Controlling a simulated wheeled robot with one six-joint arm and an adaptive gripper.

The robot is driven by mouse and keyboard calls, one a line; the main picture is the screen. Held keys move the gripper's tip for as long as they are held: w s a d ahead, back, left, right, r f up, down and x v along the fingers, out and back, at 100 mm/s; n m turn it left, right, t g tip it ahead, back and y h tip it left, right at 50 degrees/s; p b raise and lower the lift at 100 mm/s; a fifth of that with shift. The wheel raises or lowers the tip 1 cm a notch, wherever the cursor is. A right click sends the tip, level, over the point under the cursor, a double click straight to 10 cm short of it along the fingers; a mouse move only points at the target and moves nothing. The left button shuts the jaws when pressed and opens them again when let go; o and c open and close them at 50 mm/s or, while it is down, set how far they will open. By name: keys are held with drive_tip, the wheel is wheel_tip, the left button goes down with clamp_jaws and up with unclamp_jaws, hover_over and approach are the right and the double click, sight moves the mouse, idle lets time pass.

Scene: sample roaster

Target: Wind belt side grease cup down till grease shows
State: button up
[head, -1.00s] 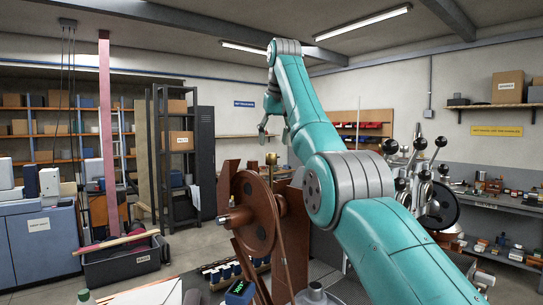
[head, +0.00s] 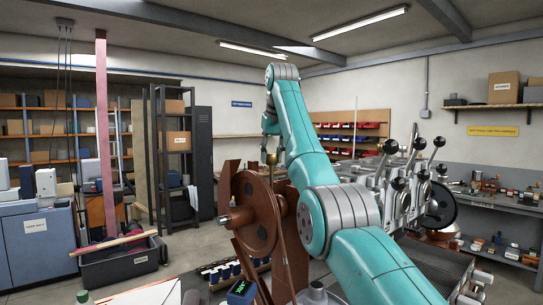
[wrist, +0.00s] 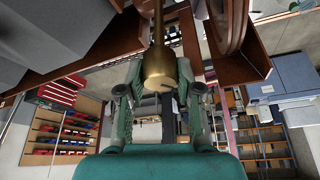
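A brass grease cup (head: 272,158) stands upright on a thin stem beside the brown wheel (head: 254,212). In the wrist view the cup (wrist: 160,70) is a rounded brass body with a paler flat end, its stem running to the top of the picture. My gripper (head: 270,128) is above the cup in the head view, pointing down. In the wrist view my gripper (wrist: 160,88) has its two fingers apart, one on each side of the cup. I see no clear contact, and depth is hard to judge. No grease is visible.
Levers with black knobs (head: 397,180) stand on the machine at right. A dark bin (head: 122,262) stands on the floor at left, near a blue cabinet (head: 42,240). A cluttered workbench (head: 490,203) lines the right wall.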

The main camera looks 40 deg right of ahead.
clamp_jaws()
drive_tip(key=shift+m, duration=0.3)
drive_tip(key=m+h, duration=0.1)
drive_tip(key=m, duration=0.1)
drive_tip(key=shift+m+g, duration=0.3)
drive_tip(key=m+g+h, duration=0.1)
drive_tip(key=m, duration=0.3)
drive_tip(key=shift+m, duration=0.3)
drive_tip(key=shift+f+m+g+h, duration=0.15)
drive_tip(key=shift+m+g+h, duration=0.15)
drive_tip(key=shift+m, duration=0.3)
drive_tip(key=o, duration=1)
unclamp_jaws()
